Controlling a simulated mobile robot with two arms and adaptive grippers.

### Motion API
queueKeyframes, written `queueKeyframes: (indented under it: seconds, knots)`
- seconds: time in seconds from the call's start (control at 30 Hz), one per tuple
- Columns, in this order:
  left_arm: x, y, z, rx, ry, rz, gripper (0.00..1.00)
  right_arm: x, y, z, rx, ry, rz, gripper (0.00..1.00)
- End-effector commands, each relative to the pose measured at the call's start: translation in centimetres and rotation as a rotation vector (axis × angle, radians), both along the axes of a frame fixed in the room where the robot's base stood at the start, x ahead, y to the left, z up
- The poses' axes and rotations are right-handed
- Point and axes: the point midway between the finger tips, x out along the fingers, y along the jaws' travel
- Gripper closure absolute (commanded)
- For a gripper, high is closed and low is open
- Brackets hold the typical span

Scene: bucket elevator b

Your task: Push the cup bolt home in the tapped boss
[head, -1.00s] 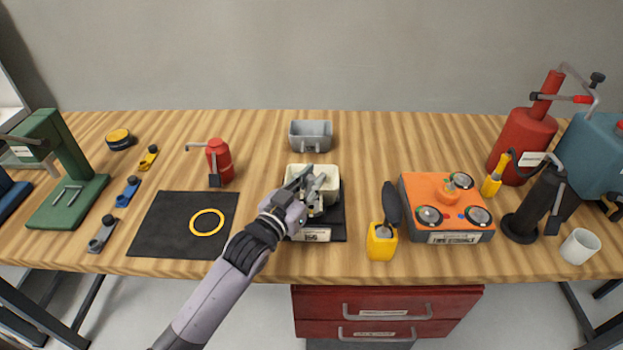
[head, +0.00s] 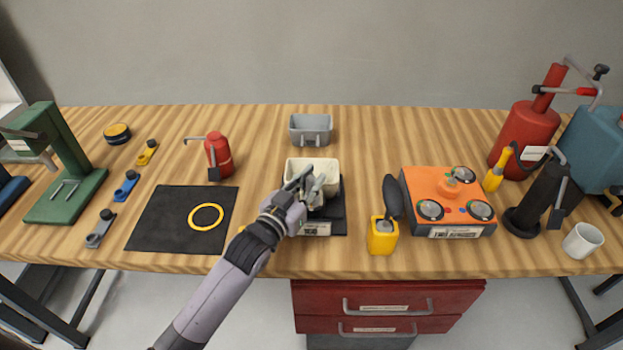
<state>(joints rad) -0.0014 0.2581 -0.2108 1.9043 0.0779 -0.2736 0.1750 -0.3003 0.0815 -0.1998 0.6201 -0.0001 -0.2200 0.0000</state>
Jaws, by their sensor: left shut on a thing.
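My left gripper (head: 315,191) is at the front of a cream cup (head: 312,166) on a black base with a white label (head: 316,229), in the middle of the bench. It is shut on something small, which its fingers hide. The cup bolt and the tapped boss cannot be made out behind the fingers. My right gripper is not in the head view.
A grey bin (head: 311,130) stands behind the cup. A black mat (head: 180,221) with a yellow ring (head: 206,217) lies to the left, and a red oil can (head: 218,156) stands behind it. A yellow holder (head: 382,236) and an orange box (head: 448,203) stand to the right.

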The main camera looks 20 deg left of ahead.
Motion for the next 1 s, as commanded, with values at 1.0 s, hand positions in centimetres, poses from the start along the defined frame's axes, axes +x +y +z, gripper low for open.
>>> queueKeyframes:
  seconds: [1.0]
  knots:
    - [0.0,0.0,-1.6,0.0,0.001,0.0,0.66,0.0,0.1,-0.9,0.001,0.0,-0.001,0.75]
